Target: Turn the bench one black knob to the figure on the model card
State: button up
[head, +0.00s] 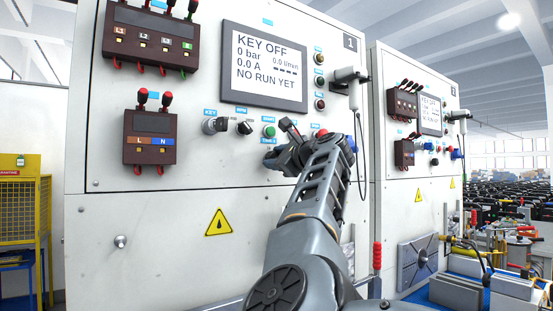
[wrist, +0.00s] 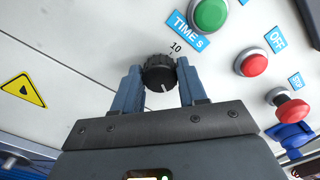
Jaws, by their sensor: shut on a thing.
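A ribbed black knob (wrist: 159,73) sits on the white panel of bench one (head: 150,215), by the "TIME s" label and a printed 10 with a tick. A white line on its face points down and slightly right in the wrist view, away from the 10. My gripper (wrist: 160,82) is shut on this knob, one finger on each side. In the head view my gripper (head: 276,158) is against the panel below the green button (head: 269,131) and hides the knob. Another black knob (head: 245,128) is to its upper left, right of the key switch (head: 214,125). I cannot make out a model card.
The screen (head: 264,66) reads KEY OFF, 0 bar, 0.0 A. A red button (wrist: 251,62) and a red stop knob (wrist: 289,105) stand right of my gripper. A cabled handset (head: 350,78) hangs right of the screen. Bench two (head: 425,190) is further right.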

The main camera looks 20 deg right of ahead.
jog(key=shift+f, duration=0.1)
jog(key=n+b, duration=0.1)
jog(key=n, duration=0.7)
jog(key=n+b, duration=0.1)
jog(key=n, duration=0.7)
jog(key=n+b, duration=0.1)
jog(key=n, duration=0.6)
jog(key=shift+f+n+b, duration=0.25)
jog(key=shift+n+b, duration=0.05)
jog(key=shift+n, duration=0.1)
dwell(0.5)
jog(key=o, duration=1.1)
jog(key=shift+r, duration=0.15)
jog(key=shift+c, duration=0.2)
jog(key=b+v, duration=0.2)
jog(key=v, duration=0.5)
jog(key=shift+s+d, duration=0.15)
jog(key=shift+s, duration=0.2)
